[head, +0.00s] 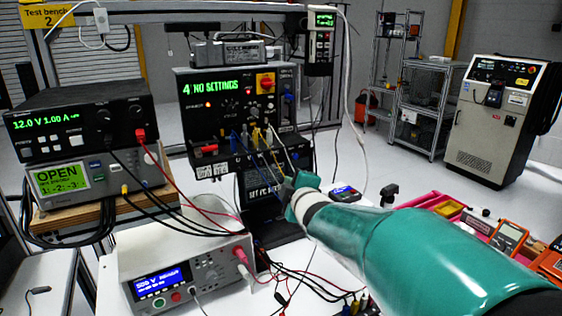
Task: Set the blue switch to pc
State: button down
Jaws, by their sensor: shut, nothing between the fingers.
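The black test unit (225,88) stands at the back centre, and its green display reads "4 NO SETTINGS". A small blue part (289,98) shows at the right of its front panel. I cannot tell whether this is the blue switch or read its setting. Below the unit, a dark laptop (262,188) shows the partly hidden text "SET PC". My teal arm reaches in from the lower right. My gripper (287,184) is shut and empty, in front of the laptop and below the test unit in the picture. My arm hides part of the bench.
Blue, yellow and white leads (257,138) hang from the test unit's front, close above my gripper. Power supplies (80,125) stand on a wooden shelf at left. A white instrument (185,270) sits front left. A multimeter (508,238) lies at right.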

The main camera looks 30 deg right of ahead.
aim_at(295, 156)
jog(key=w+d+n, duration=0.1)
jog(key=n+t, duration=0.1)
jog(key=n, duration=0.1)
jog(key=shift+w+d+r+t, duration=0.3)
jog(key=shift+w+d+r, duration=0.1)
jog(key=shift+w, duration=0.1)
jog(key=w, duration=0.3)
jog(key=w+d, duration=0.1)
jog(key=w, duration=0.5)
jog(key=shift+d+f, duration=0.25)
jog(key=shift+d, duration=0.05)
jog(key=d, duration=0.3)
jog(key=shift+w+d+f, duration=0.15)
jog(key=shift+w+d, duration=0.05)
jog(key=shift+w, duration=0.15)
jog(key=shift+w+d+f, duration=0.15)
jog(key=shift+w+d, duration=0.05)
jog(key=shift+d, duration=0.05)
jog(key=shift+s, duration=0.1)
